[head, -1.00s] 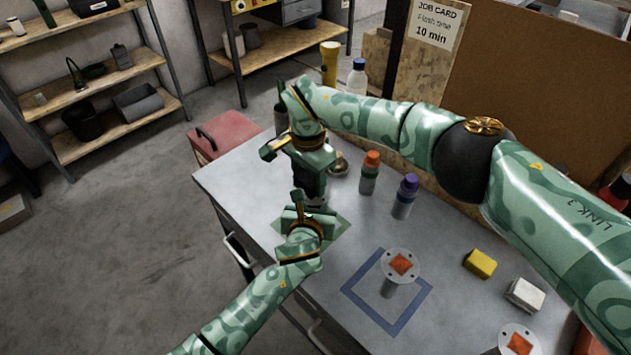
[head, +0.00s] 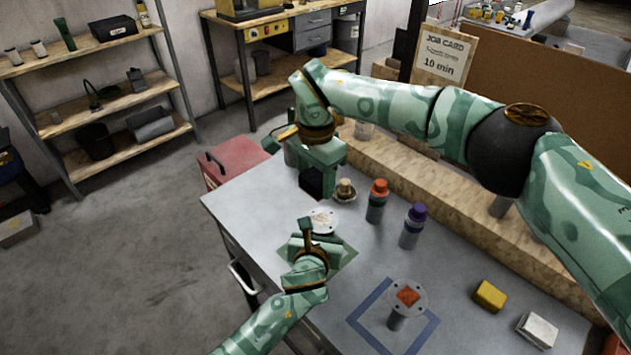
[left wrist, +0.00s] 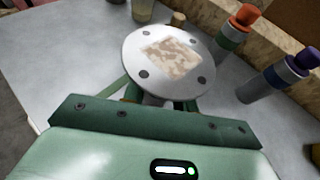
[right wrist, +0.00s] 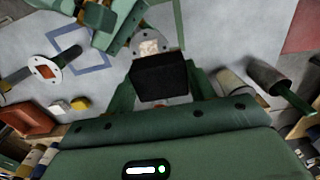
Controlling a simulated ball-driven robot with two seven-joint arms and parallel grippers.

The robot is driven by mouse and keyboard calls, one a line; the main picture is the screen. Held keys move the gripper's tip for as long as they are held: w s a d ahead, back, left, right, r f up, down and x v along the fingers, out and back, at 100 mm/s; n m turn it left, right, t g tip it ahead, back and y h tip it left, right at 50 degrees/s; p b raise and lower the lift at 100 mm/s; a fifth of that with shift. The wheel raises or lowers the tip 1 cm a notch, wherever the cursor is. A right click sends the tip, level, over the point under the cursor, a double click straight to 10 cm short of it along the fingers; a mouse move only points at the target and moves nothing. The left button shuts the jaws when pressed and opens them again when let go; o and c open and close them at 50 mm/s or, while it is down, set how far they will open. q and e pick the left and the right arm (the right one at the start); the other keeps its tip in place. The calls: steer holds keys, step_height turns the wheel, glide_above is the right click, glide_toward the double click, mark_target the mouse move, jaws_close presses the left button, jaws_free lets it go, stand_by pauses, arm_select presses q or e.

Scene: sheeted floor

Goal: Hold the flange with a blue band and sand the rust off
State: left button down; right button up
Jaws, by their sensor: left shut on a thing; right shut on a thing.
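My left gripper (head: 309,252) is shut on a flange (head: 322,220), a pale round plate with bolt holes, held above a green square on the bench. In the left wrist view the plate (left wrist: 168,62) carries a faded, blotchy tan and whitish patch. Its band is hidden. My right gripper (head: 325,166) is shut on a black block (right wrist: 160,78), which is above and just behind the flange, apart from it in the head view. A second flange (head: 408,297) stands upright inside a blue square outline, with a bright orange rust patch; no band colour can be made out.
An orange-capped bottle (head: 376,203) and a purple-capped bottle (head: 412,230) stand right of the grippers. A small brass-coloured item (head: 345,189) stands behind. A yellow block (head: 489,297) and a white block (head: 537,330) lie at right. A red toolbox (head: 232,161) is beyond the bench's left end.

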mark_target(315, 214)
steer(key=shift+f, duration=0.1)
stand_by(0.6)
steer(key=shift+f, duration=3.45)
steer(key=shift+s+f, duration=0.1)
steer(key=shift+f, duration=0.4)
steer(key=shift+s+d, duration=1.4)
steer(key=shift+s, duration=0.05)
steer(key=shift+w+a, duration=1.35)
steer(key=shift+w, duration=0.05)
steer(key=shift+w+a+r, duration=0.1)
steer(key=shift+w+r, duration=0.05)
steer(key=shift+r, duration=3.9)
